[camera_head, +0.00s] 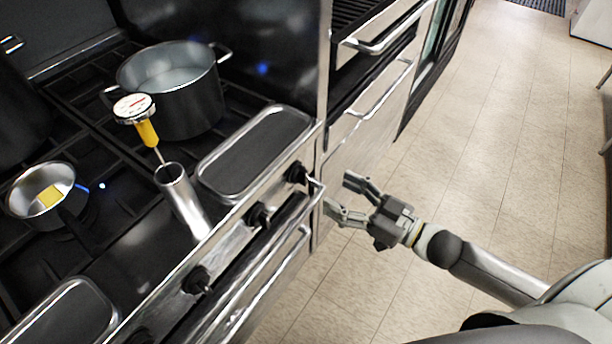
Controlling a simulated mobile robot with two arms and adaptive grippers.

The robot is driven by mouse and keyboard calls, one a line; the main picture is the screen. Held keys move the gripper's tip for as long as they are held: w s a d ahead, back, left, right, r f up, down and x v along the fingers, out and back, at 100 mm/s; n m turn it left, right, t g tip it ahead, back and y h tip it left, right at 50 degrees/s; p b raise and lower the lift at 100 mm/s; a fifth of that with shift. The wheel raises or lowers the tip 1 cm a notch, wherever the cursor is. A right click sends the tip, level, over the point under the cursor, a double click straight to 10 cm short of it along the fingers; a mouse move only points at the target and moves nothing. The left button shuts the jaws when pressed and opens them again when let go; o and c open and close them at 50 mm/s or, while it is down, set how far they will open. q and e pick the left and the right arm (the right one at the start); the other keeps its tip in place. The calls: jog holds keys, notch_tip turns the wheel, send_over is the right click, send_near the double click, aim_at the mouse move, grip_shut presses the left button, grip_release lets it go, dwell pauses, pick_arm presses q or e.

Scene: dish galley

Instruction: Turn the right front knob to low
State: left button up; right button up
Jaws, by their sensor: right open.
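The stove's front panel carries a row of black knobs. The one at the right end (296,172) is closest to my right gripper, and another knob (258,215) sits to its left. Farther along are a third knob (197,280) and one cut by the bottom edge (141,336). I cannot tell which knob is the right front one, and no dial markings are readable. My right gripper (341,196) is open and empty, its fingers pointing at the stove front, to the right of the end knob and apart from it. My left gripper is out of view.
A metal handrail (262,252) runs in front of the knobs. On the stove are a large pot (196,103), a thermometer (147,130) over a metal cylinder (183,200), a small pan (66,206) with yellow content and blue glow beside it, and a tray (305,122). The floor (480,130) is clear.

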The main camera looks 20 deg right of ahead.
aim_at(306, 176)
jog(key=x, duration=0.8)
jog(key=shift+w, duration=0.2)
jog(key=shift+w+a, duration=0.3)
jog(key=shift+w, duration=0.15)
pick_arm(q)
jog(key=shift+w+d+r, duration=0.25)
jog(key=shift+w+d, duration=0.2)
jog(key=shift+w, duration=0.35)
pick_arm(e)
jog(key=shift+w+a, duration=0.1)
jog(key=shift+a, duration=0.05)
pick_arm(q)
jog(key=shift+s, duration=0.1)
pick_arm(e)
jog(key=c, duration=1)
pick_arm(q)
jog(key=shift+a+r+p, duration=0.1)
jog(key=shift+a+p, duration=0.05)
jog(key=shift+p, duration=0.15)
